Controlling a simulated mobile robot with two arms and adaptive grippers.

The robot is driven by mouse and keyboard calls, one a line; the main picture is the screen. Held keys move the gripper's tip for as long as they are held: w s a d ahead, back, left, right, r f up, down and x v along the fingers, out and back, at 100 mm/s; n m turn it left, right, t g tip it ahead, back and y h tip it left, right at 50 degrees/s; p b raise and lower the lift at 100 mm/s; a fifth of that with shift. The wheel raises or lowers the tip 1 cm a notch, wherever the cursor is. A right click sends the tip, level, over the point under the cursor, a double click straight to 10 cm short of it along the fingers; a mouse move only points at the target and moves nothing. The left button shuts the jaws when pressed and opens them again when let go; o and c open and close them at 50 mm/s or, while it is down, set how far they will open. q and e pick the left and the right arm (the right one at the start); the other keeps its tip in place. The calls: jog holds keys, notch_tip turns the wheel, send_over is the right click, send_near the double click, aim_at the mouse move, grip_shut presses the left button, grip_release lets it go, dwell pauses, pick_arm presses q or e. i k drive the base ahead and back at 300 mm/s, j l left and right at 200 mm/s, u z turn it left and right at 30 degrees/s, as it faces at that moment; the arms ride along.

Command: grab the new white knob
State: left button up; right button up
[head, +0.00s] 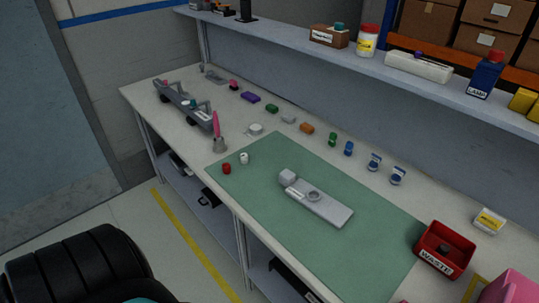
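A small white knob (244,158) stands on the green mat (385,235) near its left corner. A red knob (226,168) sits just beside it, to the left and nearer to me. A grey module (325,207) with a round ring on top lies in the middle of the mat, apart from both knobs. Neither of my grippers is in view.
A red WASTE bin (444,250) stands on the right. A white round item (255,129) lies behind the mat, near a row of small coloured parts. A grey rack (184,104) is far left. A shelf (300,46) overhangs the back. The mat's front is clear.

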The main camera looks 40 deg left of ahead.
aim_at(244, 156)
jog(key=j+z, duration=0.95)
jog(key=k+j, duration=0.05)
jog(key=j, duration=0.05)
